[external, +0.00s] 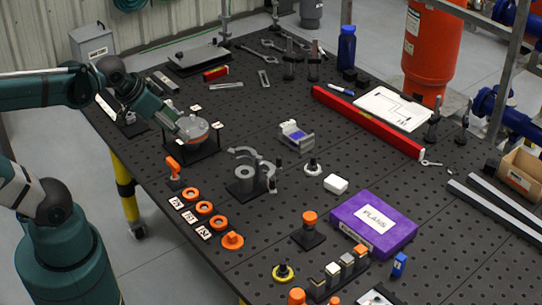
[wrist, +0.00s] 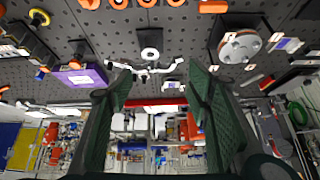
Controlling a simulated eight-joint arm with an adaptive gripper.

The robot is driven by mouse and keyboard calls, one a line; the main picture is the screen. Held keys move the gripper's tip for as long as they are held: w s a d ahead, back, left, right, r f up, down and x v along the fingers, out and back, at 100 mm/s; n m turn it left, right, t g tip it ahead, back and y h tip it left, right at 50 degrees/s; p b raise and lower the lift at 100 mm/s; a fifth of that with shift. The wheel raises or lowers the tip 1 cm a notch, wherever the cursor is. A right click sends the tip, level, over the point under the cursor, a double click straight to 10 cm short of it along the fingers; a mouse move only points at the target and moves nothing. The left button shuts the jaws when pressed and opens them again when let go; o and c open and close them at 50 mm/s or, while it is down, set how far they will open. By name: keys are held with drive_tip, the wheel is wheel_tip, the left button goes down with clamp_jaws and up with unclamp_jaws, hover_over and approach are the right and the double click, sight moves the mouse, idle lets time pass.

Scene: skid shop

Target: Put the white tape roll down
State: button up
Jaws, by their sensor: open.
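My gripper (wrist: 165,98) is open. Its two dark green fingers stand wide apart in the wrist view, and I see nothing held between them. In the external view the end of my arm (external: 188,126) overlaps the grey round disc, and the fingers are not clear there. A small white round thing with a dark centre (external: 312,168) sits on the table right of the grey cylinder. It may be the white tape roll, but it is too small to be sure. It is apart from my gripper.
The grey cylinder with curved metal arms (external: 245,179) stands mid-table. The grey disc (external: 201,129) is on a black stand. Orange rings (external: 204,208) line the near edge. A purple box (external: 374,222), a white block (external: 335,184) and a long red level (external: 366,121) lie to the right.

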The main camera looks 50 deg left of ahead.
drive_tip(key=shift+s+a+f+n, duration=0.1)
drive_tip(key=shift+s+f+n, duration=0.4)
drive_tip(key=shift+s, duration=0.4)
